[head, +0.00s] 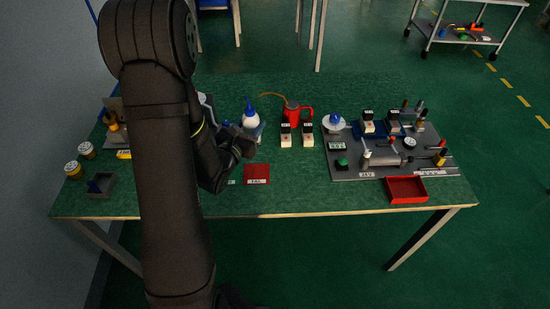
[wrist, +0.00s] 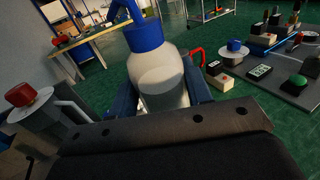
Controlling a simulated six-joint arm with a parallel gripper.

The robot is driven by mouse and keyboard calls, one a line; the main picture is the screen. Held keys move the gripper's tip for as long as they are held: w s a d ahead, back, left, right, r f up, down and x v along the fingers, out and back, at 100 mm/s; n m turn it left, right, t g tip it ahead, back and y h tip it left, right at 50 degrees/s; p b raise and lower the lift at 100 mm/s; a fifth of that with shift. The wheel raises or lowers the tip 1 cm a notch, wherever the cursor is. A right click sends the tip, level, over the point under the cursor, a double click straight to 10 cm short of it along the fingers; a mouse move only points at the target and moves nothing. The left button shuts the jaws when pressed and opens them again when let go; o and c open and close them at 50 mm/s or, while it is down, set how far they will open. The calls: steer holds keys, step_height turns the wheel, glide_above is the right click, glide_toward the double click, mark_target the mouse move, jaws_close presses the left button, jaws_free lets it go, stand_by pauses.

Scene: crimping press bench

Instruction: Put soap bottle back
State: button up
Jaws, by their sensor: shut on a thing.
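The soap bottle (head: 250,120) is white with a blue pump top and stands out beyond my gripper in the head view. In the wrist view the soap bottle (wrist: 160,75) fills the space between my two fingers, its blue collar and spout pointing away. My gripper (head: 246,138) is shut on its body, with dark blue fingers on either side in the wrist view (wrist: 162,98). The bottle looks roughly upright. Its lower part is hidden by my gripper, so I cannot tell whether it touches the bench.
A red can (head: 292,114) with a long spout stands just right of the bottle. Small labelled blocks (head: 286,138) sit before it. A grey fixture board (head: 345,172) and red tray (head: 406,190) are at the right. A red mat (head: 256,174) lies in front.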

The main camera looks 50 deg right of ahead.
steer(key=s+d+m+g, duration=0.2)
steer(key=s+d+g, duration=0.1)
steer(key=s, duration=0.4)
steer(key=s+d+m+g, duration=0.15)
steer(key=s+d, duration=0.25)
steer(key=s, duration=0.4)
steer(key=shift+g+h, duration=0.4)
steer(key=shift+g, duration=0.15)
steer(key=shift+w+a+f, duration=0.2)
steer(key=shift+w+f, duration=5.55)
steer(key=shift+f, duration=0.2)
steer(key=o, duration=1)
steer(key=shift+r, duration=0.1)
